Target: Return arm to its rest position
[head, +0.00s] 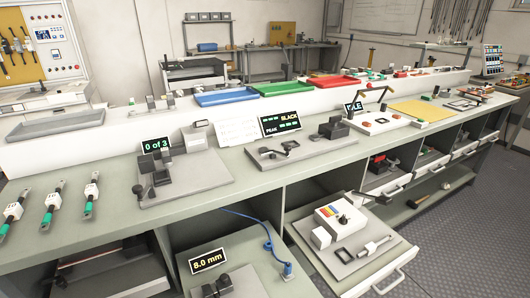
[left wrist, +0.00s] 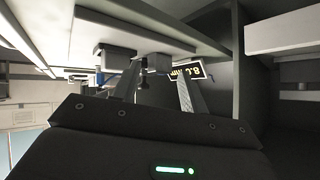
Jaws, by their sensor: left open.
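My left gripper (left wrist: 157,88) shows only in the left wrist view. Its two dark fingers are apart, with nothing seen held between them. Beyond the fingertips are a pale slab with grey blocks under it and the "8.0 mm" display (left wrist: 188,71), which appears upside down. In the head view the same display (head: 208,261) stands in the lower bay under the bench, beside a grey fixture (head: 220,287). Neither of my arms shows in the head view. My right gripper is in neither view.
A drawer (head: 375,274) stands pulled out, holding a white box (head: 340,219). A blue cable (head: 268,246) hangs by the lower bay.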

